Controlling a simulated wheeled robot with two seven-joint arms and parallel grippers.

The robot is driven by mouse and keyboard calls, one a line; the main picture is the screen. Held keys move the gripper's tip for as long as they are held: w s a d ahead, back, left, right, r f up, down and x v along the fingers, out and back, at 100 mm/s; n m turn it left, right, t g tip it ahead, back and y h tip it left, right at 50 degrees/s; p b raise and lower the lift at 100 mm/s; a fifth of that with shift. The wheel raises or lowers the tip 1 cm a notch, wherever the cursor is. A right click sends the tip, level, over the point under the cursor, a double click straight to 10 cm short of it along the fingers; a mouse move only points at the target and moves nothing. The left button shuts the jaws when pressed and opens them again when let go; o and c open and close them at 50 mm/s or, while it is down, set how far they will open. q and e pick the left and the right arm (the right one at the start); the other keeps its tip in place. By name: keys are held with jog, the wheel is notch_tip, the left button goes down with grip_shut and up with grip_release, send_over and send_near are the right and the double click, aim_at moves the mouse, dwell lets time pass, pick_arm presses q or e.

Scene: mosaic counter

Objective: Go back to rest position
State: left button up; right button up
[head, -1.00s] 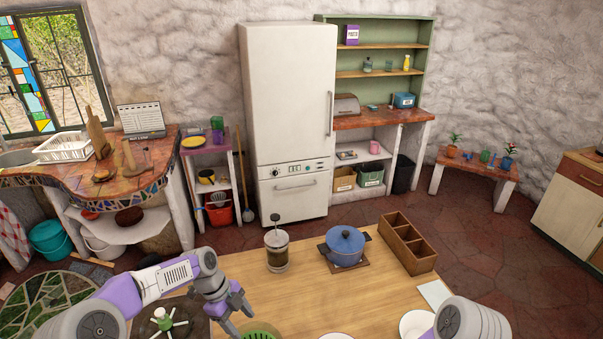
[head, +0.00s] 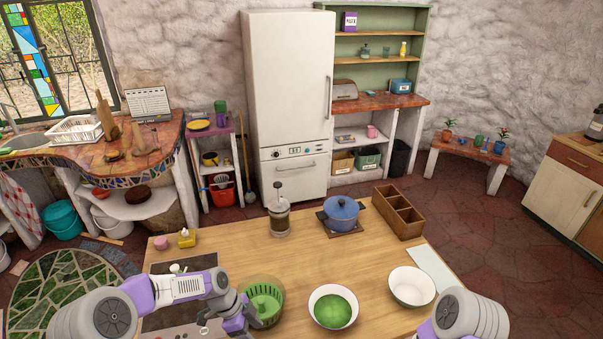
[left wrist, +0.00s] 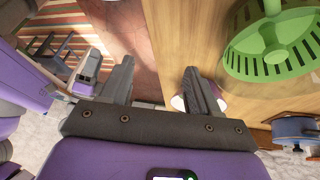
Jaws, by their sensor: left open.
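My left gripper (head: 240,318) is low in the head view, beside the left side of the green slotted basket (head: 265,302) on the wooden table. In the left wrist view, my left gripper (left wrist: 158,82) has its two fingers spread with nothing between them. The basket (left wrist: 275,45) is at the upper right there, apart from the fingers. Only the upper part of my right arm shows at the lower right of the head view; its gripper is out of the picture.
The table (head: 330,262) holds a white bowl with green contents (head: 333,308), an empty white bowl (head: 411,287), a blue pot (head: 341,212), a glass press (head: 279,218) and a wooden box (head: 398,213). A yellow item (head: 186,238) and pink item (head: 161,243) sit at the far left.

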pick_arm(q)
jog(key=s+d+f+n+t+y+b, duration=0.1)
jog(key=s+d+f+n, duration=0.1)
jog(key=s+f+n, duration=0.75)
jog(key=s+d+f+n+t+b, duration=0.1)
jog(key=s+d+f+n, duration=0.1)
jog(key=s+f+n, duration=0.75)
notch_tip(320, 180, down, 11)
jog(key=s+n+b, duration=0.1)
jog(key=b, duration=1.2)
jog(key=shift+s+a, duration=0.25)
jog(key=shift+s, duration=0.15)
pick_arm(e)
notch_tip(320, 180, down, 15)
jog(key=s, duration=0.1)
